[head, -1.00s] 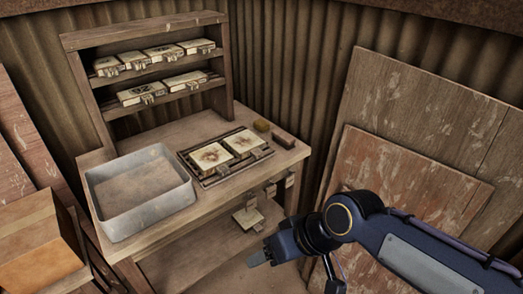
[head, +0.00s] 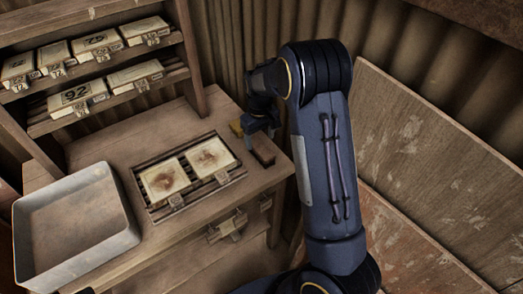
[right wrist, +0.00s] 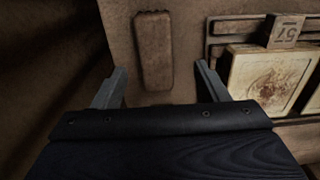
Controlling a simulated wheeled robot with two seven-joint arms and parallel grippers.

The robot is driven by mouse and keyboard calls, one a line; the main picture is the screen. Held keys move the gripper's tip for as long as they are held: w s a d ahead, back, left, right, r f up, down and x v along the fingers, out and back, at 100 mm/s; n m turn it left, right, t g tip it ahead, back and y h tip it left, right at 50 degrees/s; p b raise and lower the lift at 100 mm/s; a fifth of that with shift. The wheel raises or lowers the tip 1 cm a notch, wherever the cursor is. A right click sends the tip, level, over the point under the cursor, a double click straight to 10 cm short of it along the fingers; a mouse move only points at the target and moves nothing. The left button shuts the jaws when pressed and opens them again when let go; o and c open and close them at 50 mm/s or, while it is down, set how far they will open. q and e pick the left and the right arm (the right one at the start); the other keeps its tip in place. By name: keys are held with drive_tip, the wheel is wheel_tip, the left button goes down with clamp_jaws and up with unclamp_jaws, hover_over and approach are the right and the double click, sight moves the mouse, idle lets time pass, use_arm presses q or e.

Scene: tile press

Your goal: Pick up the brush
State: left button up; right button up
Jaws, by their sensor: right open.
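The brush (head: 263,150), a dark brown oblong block, lies on the right end of the wooden bench. It also shows in the right wrist view (right wrist: 153,48), top centre, its length running away from the fingers. My right gripper (head: 260,131) is over the bench beside the brush in the head view. In the wrist view the open fingers (right wrist: 156,82) stand apart to either side of the brush's near end, with nothing held. I cannot tell their exact height above it. My left gripper is out of view.
A slatted rack (head: 143,191) with two stained tiles lies to the left. A grey bin (head: 118,245) stands at the bench's left. A shelf (head: 105,115) holds several tiles. Boards lean at right.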

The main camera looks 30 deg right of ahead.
sight(263, 149)
drive_tip(key=f, duration=0.2)
drive_tip(key=f+p, duration=0.1)
drive_tip(key=f, duration=0.4)
drive_tip(key=shift+s+d, duration=0.2)
drive_tip(key=shift+d, duration=0.15)
drive_tip(key=shift+r, duration=0.1)
drive_tip(key=c, duration=1.1)
